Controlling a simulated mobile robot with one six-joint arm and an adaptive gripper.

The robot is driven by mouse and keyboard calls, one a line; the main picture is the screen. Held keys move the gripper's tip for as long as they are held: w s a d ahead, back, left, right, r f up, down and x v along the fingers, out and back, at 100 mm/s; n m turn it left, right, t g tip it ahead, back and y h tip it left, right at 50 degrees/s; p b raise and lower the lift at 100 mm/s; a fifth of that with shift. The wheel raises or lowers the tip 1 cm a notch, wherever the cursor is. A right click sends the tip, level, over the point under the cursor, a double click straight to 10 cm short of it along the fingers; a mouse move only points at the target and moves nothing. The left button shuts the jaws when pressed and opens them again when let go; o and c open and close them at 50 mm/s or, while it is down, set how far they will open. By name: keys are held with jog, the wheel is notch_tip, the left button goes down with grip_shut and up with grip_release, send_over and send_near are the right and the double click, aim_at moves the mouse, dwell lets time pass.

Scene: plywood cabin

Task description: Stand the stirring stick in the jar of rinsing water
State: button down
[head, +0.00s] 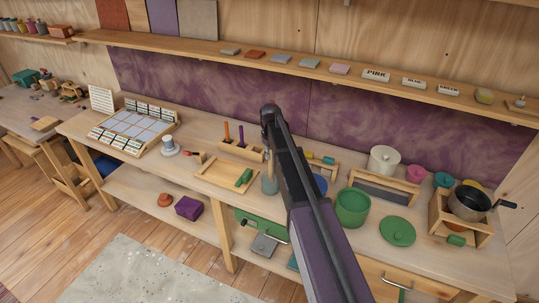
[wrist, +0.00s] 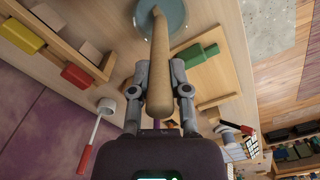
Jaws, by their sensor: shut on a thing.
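The stirring stick (wrist: 160,65) is a pale wooden rod in the wrist view. My gripper (wrist: 161,92) is shut on it, one finger on each side. The stick's far end overlaps a round blue-grey vessel (wrist: 178,18), which looks like the jar of rinsing water. I cannot tell whether that end is inside the jar or above it. In the head view the jar (head: 269,185) stands on the bench, partly hidden by my arm. My gripper is mostly hidden there.
A wooden tray with a green block (head: 243,178) lies left of the jar. A green pot (head: 352,208) and green lid (head: 398,231) are to the right.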

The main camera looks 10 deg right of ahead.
jog(key=c, duration=0.5)
grip_release()
jog(key=shift+s, duration=0.1)
dwell(0.5)
jog(key=shift+r, duration=0.1)
